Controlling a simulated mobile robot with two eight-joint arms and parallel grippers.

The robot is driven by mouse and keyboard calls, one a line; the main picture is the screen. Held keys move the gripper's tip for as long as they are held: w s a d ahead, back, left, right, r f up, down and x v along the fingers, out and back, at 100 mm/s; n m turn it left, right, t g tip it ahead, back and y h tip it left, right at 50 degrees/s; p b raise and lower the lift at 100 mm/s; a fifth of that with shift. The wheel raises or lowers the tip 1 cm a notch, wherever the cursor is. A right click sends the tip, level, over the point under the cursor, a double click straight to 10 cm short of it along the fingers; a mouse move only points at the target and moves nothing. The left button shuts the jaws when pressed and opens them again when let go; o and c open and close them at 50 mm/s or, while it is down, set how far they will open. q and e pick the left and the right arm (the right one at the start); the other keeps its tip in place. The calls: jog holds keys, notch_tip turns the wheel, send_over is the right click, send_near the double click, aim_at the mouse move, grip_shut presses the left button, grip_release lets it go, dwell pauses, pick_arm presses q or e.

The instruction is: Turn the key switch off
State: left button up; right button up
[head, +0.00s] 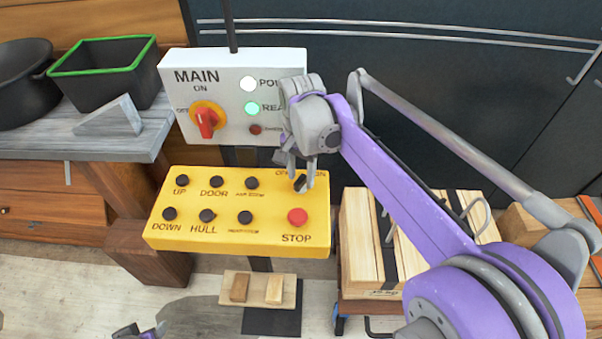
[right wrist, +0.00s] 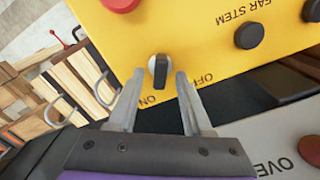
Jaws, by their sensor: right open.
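The key switch (head: 300,183) is a small black knob at the top right of the yellow control box (head: 200,237). In the right wrist view the key switch (right wrist: 159,70) shows a black handle on a pale round base, with upside-down "ON" and "OFF" lettering beside it. My right gripper (head: 301,184) is open, with its fingertips on either side of the knob. In the right wrist view the two fingers (right wrist: 160,80) have visible gaps to the knob. The gripper hides part of the lettering in the head view. My left gripper (head: 140,332) only just shows at the bottom edge.
The red STOP button (head: 297,216) sits just below the key switch. Several black buttons fill the box's left part. Above stands a white MAIN panel (head: 215,70) with a red rotary switch (head: 206,122) and lit lamps. A wooden crate (head: 365,240) stands at right.

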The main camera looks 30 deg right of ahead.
grip_shut()
jog(key=shift+n, duration=0.3)
jog(key=n, duration=0.5)
jog(key=shift+w+n, duration=0.1)
jog(key=shift+n, duration=0.2)
jog(key=n, duration=0.5)
jog(key=shift+a+n, duration=0.1)
jog(key=shift+n, duration=0.5)
grip_release()
